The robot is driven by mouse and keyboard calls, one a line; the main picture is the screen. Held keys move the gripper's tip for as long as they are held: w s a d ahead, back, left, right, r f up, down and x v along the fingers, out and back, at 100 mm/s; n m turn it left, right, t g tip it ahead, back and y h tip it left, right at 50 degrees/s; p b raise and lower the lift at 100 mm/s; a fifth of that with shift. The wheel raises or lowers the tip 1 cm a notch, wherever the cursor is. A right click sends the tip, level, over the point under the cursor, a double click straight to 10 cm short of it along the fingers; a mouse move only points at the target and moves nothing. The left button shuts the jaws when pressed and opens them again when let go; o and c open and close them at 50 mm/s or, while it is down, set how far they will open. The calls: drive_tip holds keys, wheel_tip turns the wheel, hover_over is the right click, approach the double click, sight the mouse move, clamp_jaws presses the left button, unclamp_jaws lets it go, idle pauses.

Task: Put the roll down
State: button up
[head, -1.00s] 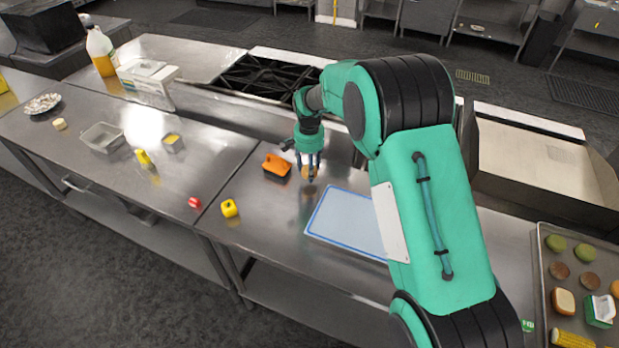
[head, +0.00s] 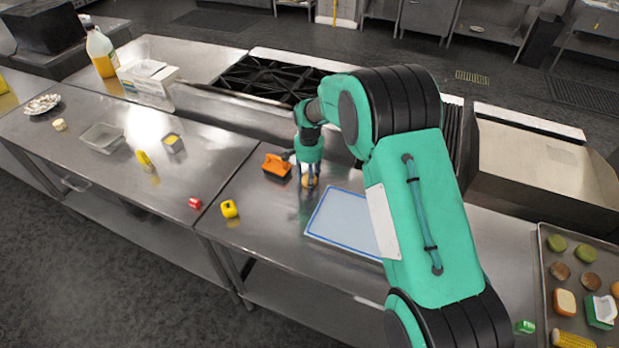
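The roll (head: 309,181) is a small tan-brown piece between the fingers of my gripper (head: 309,182). The fingers are on both sides of it and look closed on it. My gripper points down over the steel counter (head: 262,215), just left of the cutting board. The roll is low, close to the counter top; I cannot tell whether it touches. The fingers hide part of it.
An orange-and-black brush-like object (head: 277,166) lies just left of my gripper. A white cutting board with a blue border (head: 345,222) lies to the right. A yellow pepper-like item (head: 229,209) and a red item (head: 195,203) are front left. A food tray (head: 543,290) stands far right.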

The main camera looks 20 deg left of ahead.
drive_tip(key=o, duration=1.1)
drive_tip(key=shift+f, duration=0.1)
wheel_tip(320, 180, up, 12)
drive_tip(key=shift+s+r+p, duration=0.1)
drive_tip(key=shift+r+p, duration=0.05)
drive_tip(key=shift+p, duration=0.25)
idle(0.4)
idle(0.3)
